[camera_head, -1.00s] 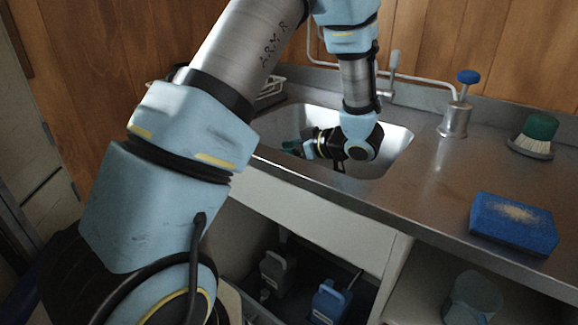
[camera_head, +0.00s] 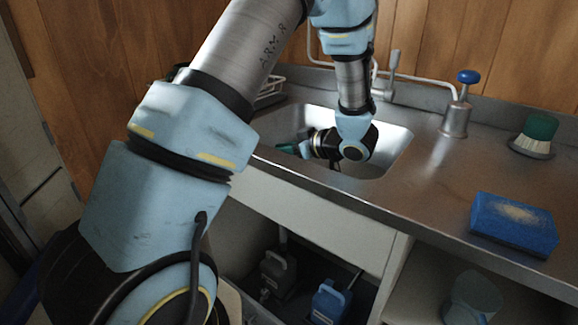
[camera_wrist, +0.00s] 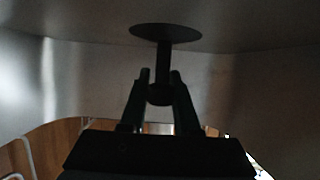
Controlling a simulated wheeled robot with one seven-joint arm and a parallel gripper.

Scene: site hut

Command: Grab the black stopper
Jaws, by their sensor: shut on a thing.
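The black stopper (camera_wrist: 166,32) shows in the wrist view as a flat round disc with a stem and a rounded knob. My gripper (camera_wrist: 160,76) is shut on the stem and knob, with one dark finger on each side. The disc is beyond the fingertips, close to the sink's surface; I cannot tell whether it touches. In the head view my wrist is down inside the metal sink (camera_head: 395,145), and the stopper is not clearly visible there.
The tap (camera_head: 392,75) stands behind the sink.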

